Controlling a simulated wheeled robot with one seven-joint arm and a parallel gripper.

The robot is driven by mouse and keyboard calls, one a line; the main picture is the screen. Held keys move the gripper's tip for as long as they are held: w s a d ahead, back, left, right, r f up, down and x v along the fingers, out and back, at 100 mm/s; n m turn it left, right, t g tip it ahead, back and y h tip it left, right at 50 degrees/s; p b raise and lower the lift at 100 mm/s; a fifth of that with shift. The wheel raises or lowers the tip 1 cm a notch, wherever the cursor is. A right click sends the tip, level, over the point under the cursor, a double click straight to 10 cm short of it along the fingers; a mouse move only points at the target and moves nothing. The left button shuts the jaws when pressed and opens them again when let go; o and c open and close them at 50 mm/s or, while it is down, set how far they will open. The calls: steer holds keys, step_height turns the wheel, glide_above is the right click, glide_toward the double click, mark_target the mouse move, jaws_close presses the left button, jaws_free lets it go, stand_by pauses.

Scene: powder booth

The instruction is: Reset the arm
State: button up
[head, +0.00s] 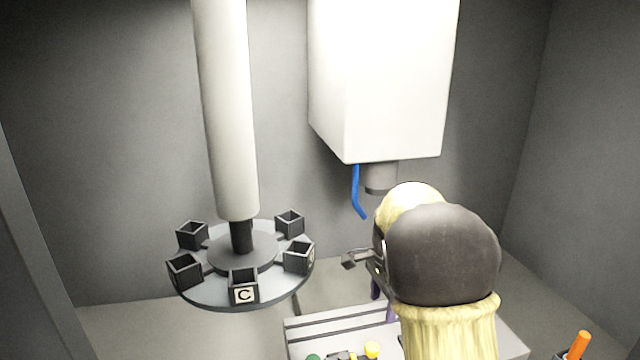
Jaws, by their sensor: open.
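My arm rises from the bottom right of the head view, with a pale yellow sleeve and a dark rounded joint. My gripper (360,263) shows partly to the left of that joint, pointing left. Its jaws are open, and I see nothing between them. It is above the slotted grey table (305,335) and to the right of the round carousel (205,292). Much of the wrist and the gripper's base is hidden behind my arm.
The carousel holds several black square cups, one marked C (244,294), under a pale column (228,120). A white box-shaped machine head (390,80) with a blue hose (358,190) hangs above the table. An orange handle (578,345) stands at the lower right.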

steer(key=s+f+n+t, duration=0.1)
steer(key=s+f+n, duration=0.1)
steer(key=s+n, duration=0.5)
steer(key=s+f+n+t, duration=0.1)
steer(key=s+f+n, duration=0.2)
steer(key=s+n, duration=0.4)
steer(key=s, duration=0.5)
steer(key=shift+s+a+f+n, duration=0.15)
steer(key=shift+a+f+n, duration=0.15)
steer(key=shift+f+n, duration=0.1)
